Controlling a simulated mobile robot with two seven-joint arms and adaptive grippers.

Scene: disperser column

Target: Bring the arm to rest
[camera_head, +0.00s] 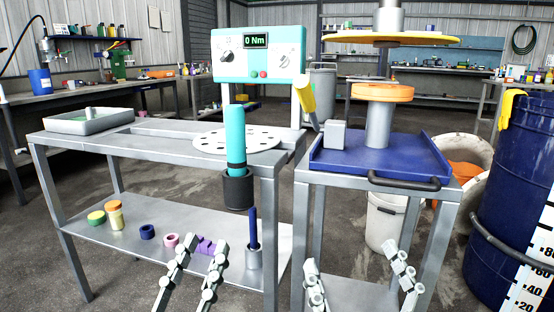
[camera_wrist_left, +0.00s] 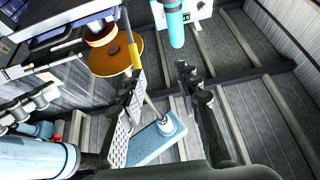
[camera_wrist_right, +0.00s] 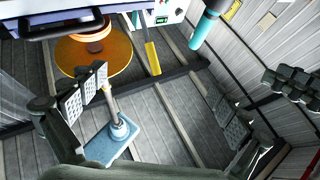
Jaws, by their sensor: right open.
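My left gripper (camera_head: 203,247) is low in the head view, in front of the left bench's lower shelf. Its two fingers stand apart with nothing between them; in the left wrist view (camera_wrist_left: 160,75) there is also a clear gap. My right gripper (camera_head: 350,258) is low in front of the right-hand stand. Its fingers are wide apart and empty, as the right wrist view (camera_wrist_right: 155,85) also shows. Neither gripper visibly touches anything. The disperser column (camera_head: 378,125) stands on a blue tray (camera_head: 432,150), with an orange ring and a yellow disc around it.
A teal-handled tool (camera_head: 235,135) stands in a black holder (camera_head: 238,188) at the left bench's front. A yellow handle (camera_head: 304,95) tilts beside the column. Jars and rings lie on the lower shelf (camera_head: 130,232). A blue drum (camera_head: 510,200) stands at right.

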